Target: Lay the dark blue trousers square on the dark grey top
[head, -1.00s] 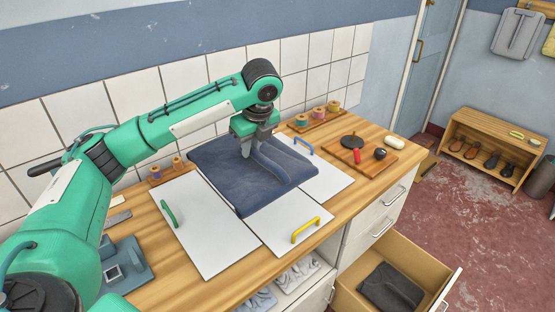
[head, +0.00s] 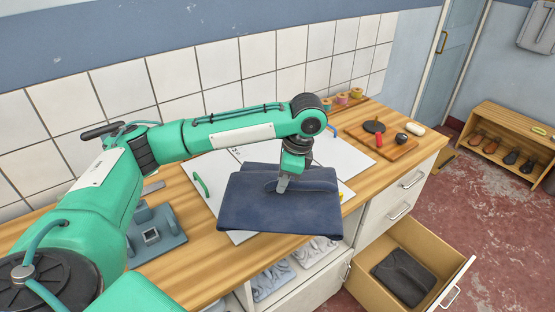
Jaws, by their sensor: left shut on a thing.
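The dark blue trousers (head: 275,212) are a folded, roughly flat bundle. They appear raised over the front part of the white boards, with their near edge close to the worktop's front edge. My left gripper (head: 283,186) is shut on the trousers near the middle of their upper side, and its fingertips are partly hidden in the cloth. A dark grey folded garment, the dark grey top (head: 403,277), lies flat in the open drawer at the lower right, clear of the trousers. My right gripper is not in view.
The open drawer (head: 424,249) juts out from the counter. White boards (head: 342,158) with coloured handles lie under and behind the trousers. A small wooden board (head: 390,149) with tools is at the back right. A blue-grey device (head: 155,238) stands at the left.

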